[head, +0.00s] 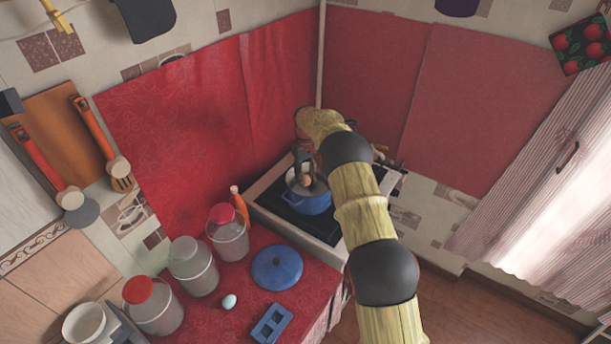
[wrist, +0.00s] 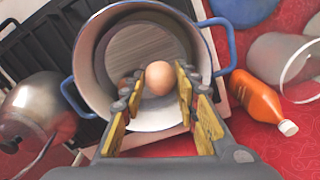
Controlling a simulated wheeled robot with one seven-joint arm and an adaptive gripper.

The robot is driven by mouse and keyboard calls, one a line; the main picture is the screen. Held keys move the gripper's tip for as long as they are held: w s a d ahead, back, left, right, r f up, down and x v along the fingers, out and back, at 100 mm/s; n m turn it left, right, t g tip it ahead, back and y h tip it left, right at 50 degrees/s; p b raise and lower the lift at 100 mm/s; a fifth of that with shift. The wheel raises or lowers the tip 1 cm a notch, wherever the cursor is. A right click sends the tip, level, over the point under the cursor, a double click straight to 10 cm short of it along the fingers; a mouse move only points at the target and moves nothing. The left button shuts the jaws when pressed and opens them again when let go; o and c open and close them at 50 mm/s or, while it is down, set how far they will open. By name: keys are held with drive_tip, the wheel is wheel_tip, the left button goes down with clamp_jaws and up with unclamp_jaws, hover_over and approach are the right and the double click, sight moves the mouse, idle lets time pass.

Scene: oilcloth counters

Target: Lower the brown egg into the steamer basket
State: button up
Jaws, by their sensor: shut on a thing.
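The brown egg (wrist: 158,76) is held between the yellow-padded fingers of my gripper (wrist: 160,90), which is shut on it. In the wrist view the egg shows over the opening of a blue pot (wrist: 93,45) with two side handles. Inside the pot is a pale round interior with a striped grey floor (wrist: 133,48), apparently the steamer basket. In the head view the pot (head: 310,205) sits on the stove, with my gripper (head: 304,172) and the egg (head: 306,181) at its opening. I cannot tell how far the egg is above the floor.
An orange bottle (head: 239,204) stands left of the stove, beside lidded jars (head: 228,238). A blue lid (head: 277,268), a pale blue egg (head: 229,301) and a blue two-hole holder (head: 271,324) lie on the red counter. A metal kettle (wrist: 38,112) is close to the pot.

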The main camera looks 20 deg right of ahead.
drive_tip(key=shift+f+b, duration=0.5)
drive_tip(key=shift+f, duration=0.65)
drive_tip(key=shift+f, duration=0.3)
drive_tip(key=o, duration=0.8)
